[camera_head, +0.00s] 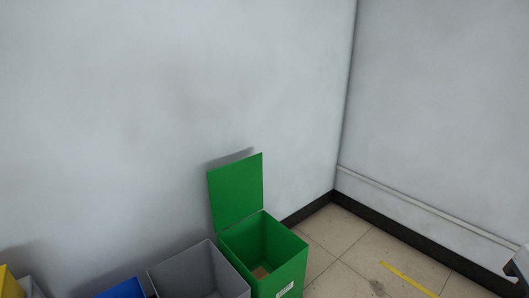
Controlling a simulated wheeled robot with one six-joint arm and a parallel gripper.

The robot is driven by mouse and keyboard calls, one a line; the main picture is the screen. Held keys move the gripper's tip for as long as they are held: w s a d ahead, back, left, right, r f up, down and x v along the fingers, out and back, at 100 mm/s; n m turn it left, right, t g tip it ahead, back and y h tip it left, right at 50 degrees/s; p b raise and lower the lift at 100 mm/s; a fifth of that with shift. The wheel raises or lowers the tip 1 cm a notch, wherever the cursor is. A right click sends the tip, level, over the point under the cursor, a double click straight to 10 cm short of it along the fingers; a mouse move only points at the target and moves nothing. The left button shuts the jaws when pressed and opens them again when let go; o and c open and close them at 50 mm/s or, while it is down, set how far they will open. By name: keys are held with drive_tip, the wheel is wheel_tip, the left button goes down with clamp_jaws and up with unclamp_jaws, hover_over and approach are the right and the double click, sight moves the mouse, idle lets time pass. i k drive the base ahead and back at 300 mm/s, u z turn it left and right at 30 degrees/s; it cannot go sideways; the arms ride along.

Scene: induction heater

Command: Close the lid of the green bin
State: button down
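The green bin (290,270) stands on the floor near the wall, at the lower middle of the head view. Its square green lid (236,191) is open and stands roughly upright at the bin's back, close to the wall. I can see down into the bin; a small brownish patch shows at its bottom. A small pale label is on its front face. My gripper is not clearly in view. A grey and dark part at the right edge is cut off, and I cannot tell what it is.
A grey open bin (178,275) stands directly left of the green one. Parts of a blue thing (124,289) and a yellow thing (9,284) show farther left. The walls meet in a corner behind. Tiled floor (335,228) with a yellow strip (408,277) is clear to the right.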

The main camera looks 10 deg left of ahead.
sight(236, 190)
drive_tip(key=u, duration=0.05)
drive_tip(key=i, duration=0.75)
drive_tip(key=u, duration=0.65)
drive_tip(key=i, duration=0.55)
drive_tip(key=u, duration=0.45)
